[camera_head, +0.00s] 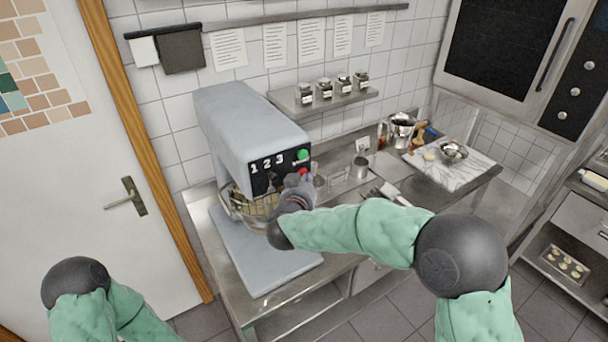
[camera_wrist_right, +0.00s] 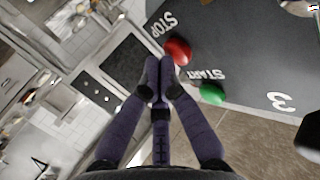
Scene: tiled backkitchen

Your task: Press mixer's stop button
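The mixer (camera_head: 240,110) is a large grey-blue machine on the steel counter, with a black control panel (camera_head: 262,178) numbered 1, 2, 3. Its red stop button (camera_head: 303,172) is below the green start button (camera_head: 303,154). In the right wrist view the red stop button (camera_wrist_right: 178,51) is beside the word STOP and the green button (camera_wrist_right: 213,94) is beside START. My right gripper (camera_head: 298,183) is in front of the panel. Its purple fingers (camera_wrist_right: 161,64) are together, with the tips right by the red button; I cannot tell whether they touch it. My left gripper is out of view.
A wire-guarded bowl (camera_head: 256,203) is under the mixer head. A shelf with jars (camera_head: 325,95) hangs to the right. The counter holds a metal cup (camera_head: 360,167), a pot (camera_head: 401,130) and a marble board (camera_head: 440,178). A door (camera_head: 90,200) is at left.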

